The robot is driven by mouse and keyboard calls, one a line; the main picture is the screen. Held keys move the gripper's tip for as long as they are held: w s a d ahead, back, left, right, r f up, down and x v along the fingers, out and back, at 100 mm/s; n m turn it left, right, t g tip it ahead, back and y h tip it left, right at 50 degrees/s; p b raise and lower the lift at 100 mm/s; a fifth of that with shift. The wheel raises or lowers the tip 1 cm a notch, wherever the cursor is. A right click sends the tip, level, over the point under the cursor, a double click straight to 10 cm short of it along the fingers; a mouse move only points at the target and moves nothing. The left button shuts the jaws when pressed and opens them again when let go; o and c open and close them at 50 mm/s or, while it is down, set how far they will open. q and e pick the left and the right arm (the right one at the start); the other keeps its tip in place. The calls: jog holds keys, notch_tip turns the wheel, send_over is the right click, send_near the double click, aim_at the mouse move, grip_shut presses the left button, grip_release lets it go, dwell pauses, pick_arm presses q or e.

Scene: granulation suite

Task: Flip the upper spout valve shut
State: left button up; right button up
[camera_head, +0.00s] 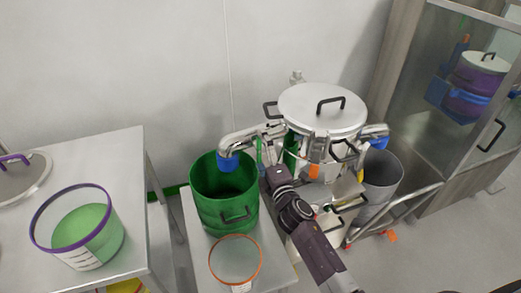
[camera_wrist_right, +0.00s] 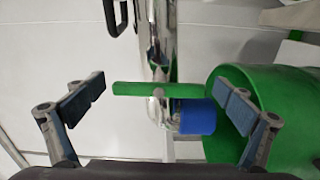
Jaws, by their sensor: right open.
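The upper spout (camera_head: 240,138) is a bent steel pipe with a blue end, reaching left from the lidded steel vessel over a green drum (camera_head: 207,215). In the right wrist view, a flat green valve lever (camera_wrist_right: 135,89) lies crosswise on the steel pipe (camera_wrist_right: 163,40), above the blue end (camera_wrist_right: 196,117). My right gripper (camera_wrist_right: 165,105) is open, its two fingers standing apart on either side of the lever, with nothing held. Whether a finger touches the lever cannot be told. In the head view my right gripper (camera_head: 267,160) is small beside the spout. My left gripper is out of view.
The steel vessel (camera_head: 322,105) has a second blue-ended spout (camera_head: 377,133) over a grey bin (camera_head: 382,175). An orange-rimmed container (camera_head: 235,262) stands before the green drum. A table at left holds a purple-rimmed tub (camera_head: 110,240). A glass-fronted cabinet (camera_head: 450,120) stands at right.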

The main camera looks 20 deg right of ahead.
jog(key=shift+s, duration=0.1)
jog(key=s, duration=1.1)
jog(key=shift+s+d, duration=0.2)
jog(key=shift+s, duration=0.2)
